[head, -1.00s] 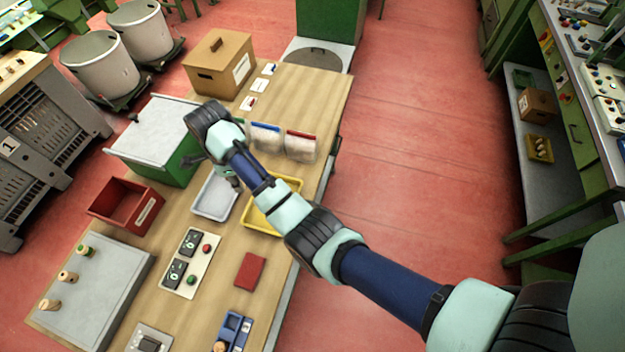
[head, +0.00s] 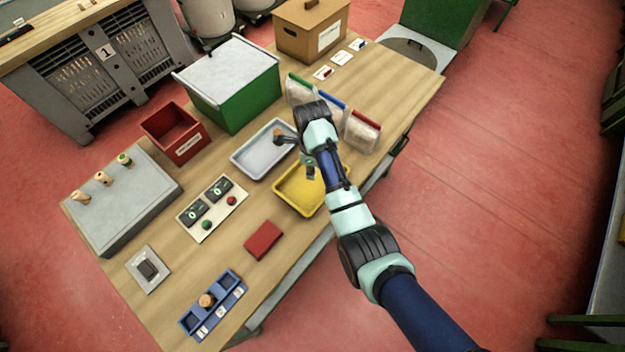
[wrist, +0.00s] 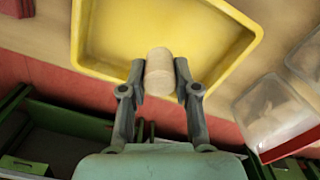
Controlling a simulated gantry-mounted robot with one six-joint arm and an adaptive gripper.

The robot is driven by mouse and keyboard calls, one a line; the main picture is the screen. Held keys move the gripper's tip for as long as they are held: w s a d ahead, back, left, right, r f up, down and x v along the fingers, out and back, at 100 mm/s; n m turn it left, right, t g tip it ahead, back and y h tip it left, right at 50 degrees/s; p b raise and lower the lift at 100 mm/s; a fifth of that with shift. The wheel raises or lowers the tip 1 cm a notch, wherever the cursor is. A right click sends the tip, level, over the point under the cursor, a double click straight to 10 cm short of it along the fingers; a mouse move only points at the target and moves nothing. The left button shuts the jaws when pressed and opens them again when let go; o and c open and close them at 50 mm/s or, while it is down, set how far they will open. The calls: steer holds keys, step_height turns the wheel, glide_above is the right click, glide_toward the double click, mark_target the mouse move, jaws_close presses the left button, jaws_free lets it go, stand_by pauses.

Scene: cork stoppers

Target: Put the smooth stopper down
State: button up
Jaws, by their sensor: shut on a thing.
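My gripper (wrist: 160,80) is shut on a pale cork stopper (wrist: 159,62), one finger on each side of it. The stopper looks plain and smooth on its visible side. In the wrist view it shows in front of the yellow tray (wrist: 102,62); its gap to the tray floor is hard to tell. In the head view my gripper (head: 308,166) is at the far left part of the yellow tray (head: 292,203), and my arm hides part of the tray. The held stopper is hard to make out there.
A white tray (head: 243,160) lies beside the yellow one. Clear bags with coloured tops (head: 362,132) stand behind. A grey block (head: 135,205) carries several stoppers. A blue rack (head: 228,290) holds one cork. A red box (head: 170,147) and green bin (head: 245,100) stand left.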

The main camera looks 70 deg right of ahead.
steer(key=shift+f+b, duration=0.45)
steer(key=shift+f, duration=2.25)
steer(key=shift+f, duration=0.15)
steer(key=o, duration=0.8)
step_height(320, 180, up, 12)
steer(key=shift+d+r+p, duration=0.1)
steer(key=shift+r+p, duration=0.05)
steer(key=shift+p, duration=1)
